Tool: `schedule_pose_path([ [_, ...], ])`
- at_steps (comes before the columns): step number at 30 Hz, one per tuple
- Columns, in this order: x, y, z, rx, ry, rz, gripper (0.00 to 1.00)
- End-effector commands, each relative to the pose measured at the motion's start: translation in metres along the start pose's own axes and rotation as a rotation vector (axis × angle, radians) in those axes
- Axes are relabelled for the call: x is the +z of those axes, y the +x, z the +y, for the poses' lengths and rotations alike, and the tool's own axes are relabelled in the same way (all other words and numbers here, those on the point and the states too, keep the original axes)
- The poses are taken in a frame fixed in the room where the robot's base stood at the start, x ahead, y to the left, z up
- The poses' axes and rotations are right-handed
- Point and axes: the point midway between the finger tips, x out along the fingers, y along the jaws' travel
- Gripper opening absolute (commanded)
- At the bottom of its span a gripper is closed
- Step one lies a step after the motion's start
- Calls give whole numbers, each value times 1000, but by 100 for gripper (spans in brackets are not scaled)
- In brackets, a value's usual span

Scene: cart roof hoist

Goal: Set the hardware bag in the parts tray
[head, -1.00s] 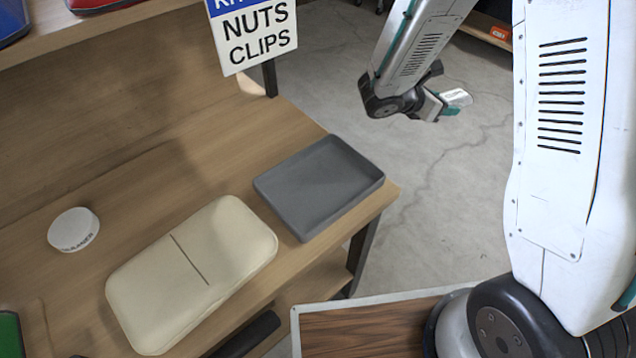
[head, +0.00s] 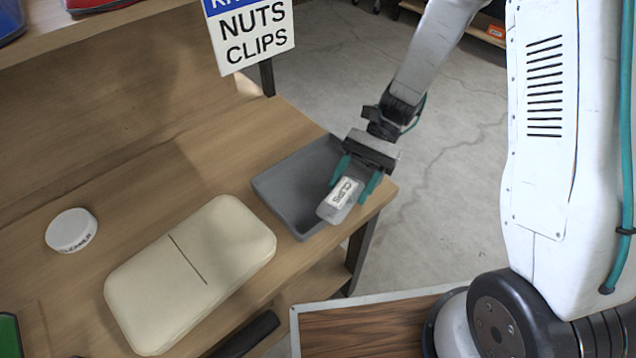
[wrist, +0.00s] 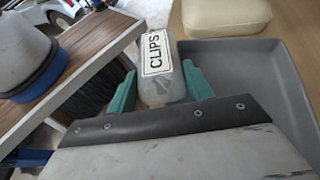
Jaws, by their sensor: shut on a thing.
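The hardware bag (head: 341,200) is a small pale bag with a white label reading CLIPS. My gripper (head: 357,180) is shut on it, with a teal finger on each side. The parts tray (head: 277,186) is a shallow dark grey tray on the bench's right end. In the head view the bag and gripper cover the tray's right part. In the wrist view the bag (wrist: 161,70) is between the fingers, and the tray (wrist: 262,75) is to its right. The bag appears over or near the tray's edge; I cannot tell its height or whether it touches.
A cream case (head: 190,275) lies on the wooden bench (head: 130,190) left of the tray. A white round tub (head: 71,230) stands further left. A NUTS CLIPS sign (head: 250,35) rises behind the tray. A wood-topped surface (head: 365,326) is at the front.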

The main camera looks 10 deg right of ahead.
Motion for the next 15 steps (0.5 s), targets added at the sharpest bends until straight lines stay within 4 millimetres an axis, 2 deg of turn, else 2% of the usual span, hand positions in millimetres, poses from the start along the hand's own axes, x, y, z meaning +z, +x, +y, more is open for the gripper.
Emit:
schedule_pose_path([
  [3, 17, -4, -43, -242, 97, 5, 26],
  [6, 27, -14, -73, -405, 163, 7, 26],
  [11, 34, -28, -100, -559, 228, 9, 26],
  [15, 22, -27, -107, -599, 250, 6, 26],
])
